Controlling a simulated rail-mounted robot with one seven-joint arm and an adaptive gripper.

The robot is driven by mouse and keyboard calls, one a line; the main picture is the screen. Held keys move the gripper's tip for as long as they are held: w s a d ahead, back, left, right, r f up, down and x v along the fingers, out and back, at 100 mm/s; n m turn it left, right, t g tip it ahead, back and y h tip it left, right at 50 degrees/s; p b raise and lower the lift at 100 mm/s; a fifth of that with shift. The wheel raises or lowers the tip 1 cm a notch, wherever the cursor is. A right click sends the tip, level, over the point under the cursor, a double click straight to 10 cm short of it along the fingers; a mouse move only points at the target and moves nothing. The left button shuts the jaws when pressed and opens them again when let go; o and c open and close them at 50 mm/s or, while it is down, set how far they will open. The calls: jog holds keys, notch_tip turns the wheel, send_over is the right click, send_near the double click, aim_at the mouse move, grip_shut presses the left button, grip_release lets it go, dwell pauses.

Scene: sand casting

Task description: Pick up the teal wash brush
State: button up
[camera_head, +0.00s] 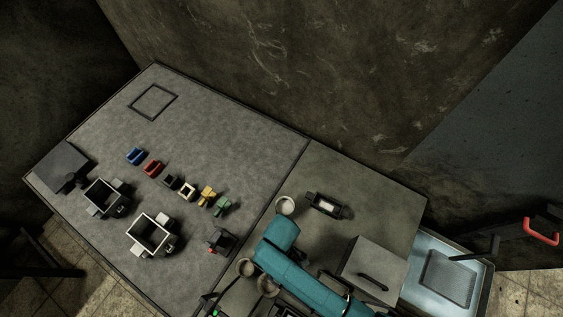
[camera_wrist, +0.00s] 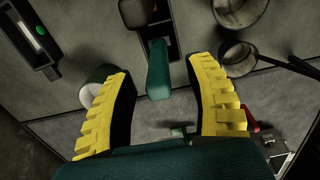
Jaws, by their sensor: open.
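A teal handle, which I take as the teal wash brush (camera_wrist: 158,72), shows in the wrist view at upper middle. Its far end meets a dark holder (camera_wrist: 146,14); any bristles are not visible. My gripper (camera_wrist: 161,68) is open, its two yellow ridged fingers apart on the left and right of the handle. The near end of the handle appears between the fingertips, with gaps on both sides; I cannot tell the depth between them. In the head view my teal arm covers this part of the bench, and I cannot make out the brush or fingers.
A pale cup (camera_wrist: 95,88) is close to the left finger; it also shows in the head view (camera_head: 285,205). Two dark round cups (camera_wrist: 238,57) are right of the brush. A dark box (camera_head: 325,205) and a grey lidded box (camera_head: 372,268) stand on the bench.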

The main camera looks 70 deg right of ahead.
notch_tip(320, 180, down, 4)
jog(key=shift+d+f+b, duration=0.1)
jog(key=shift+f+b, duration=0.05)
jog(key=shift+b, duration=0.35)
jog(key=shift+w, duration=0.1)
jog(key=shift+c, duration=0.2)
grip_shut()
